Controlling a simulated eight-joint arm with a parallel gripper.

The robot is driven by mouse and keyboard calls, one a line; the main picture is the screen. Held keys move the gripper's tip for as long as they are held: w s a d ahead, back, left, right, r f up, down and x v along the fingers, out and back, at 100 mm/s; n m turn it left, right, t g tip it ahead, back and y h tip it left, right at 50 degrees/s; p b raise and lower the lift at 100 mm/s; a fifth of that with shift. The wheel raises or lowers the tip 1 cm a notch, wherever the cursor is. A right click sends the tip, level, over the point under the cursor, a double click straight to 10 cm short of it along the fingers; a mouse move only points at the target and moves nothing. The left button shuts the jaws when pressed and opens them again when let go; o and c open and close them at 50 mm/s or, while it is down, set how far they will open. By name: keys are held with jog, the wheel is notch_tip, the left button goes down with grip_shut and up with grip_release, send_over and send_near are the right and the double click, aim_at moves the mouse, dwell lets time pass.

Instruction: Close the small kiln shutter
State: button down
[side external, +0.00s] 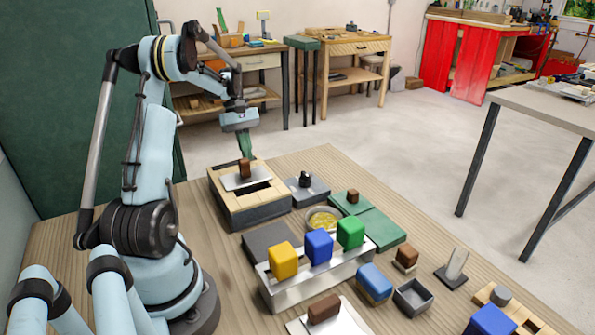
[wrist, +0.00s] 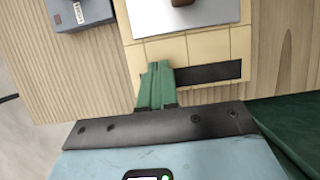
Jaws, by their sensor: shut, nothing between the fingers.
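The small kiln (side external: 233,216) is a low box with dark grey sides and a tan brick top (wrist: 200,45). Its shutter (side external: 233,183) is a flat pale metal plate with a brown knob (side external: 245,168). In the wrist view the shutter plate (wrist: 160,20) lies at the top edge, its knob partly cut off. A dark slot (wrist: 218,72) in the kiln top is uncovered, with a band of brick between it and the plate. My gripper (side external: 245,156) points down over the kiln by the knob. Its green fingers (wrist: 157,66) are shut and empty, over the slot's left end.
A dark block with a black knob (side external: 305,184) stands close right of the kiln. A metal rack (side external: 300,289) with yellow, blue and green blocks, a dish (side external: 323,219) and green plates (side external: 378,228) stand nearer the camera. Bare wood (side external: 330,160) shows behind.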

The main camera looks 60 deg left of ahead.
aim_at(245, 169)
jog(key=shift+d, duration=1.25)
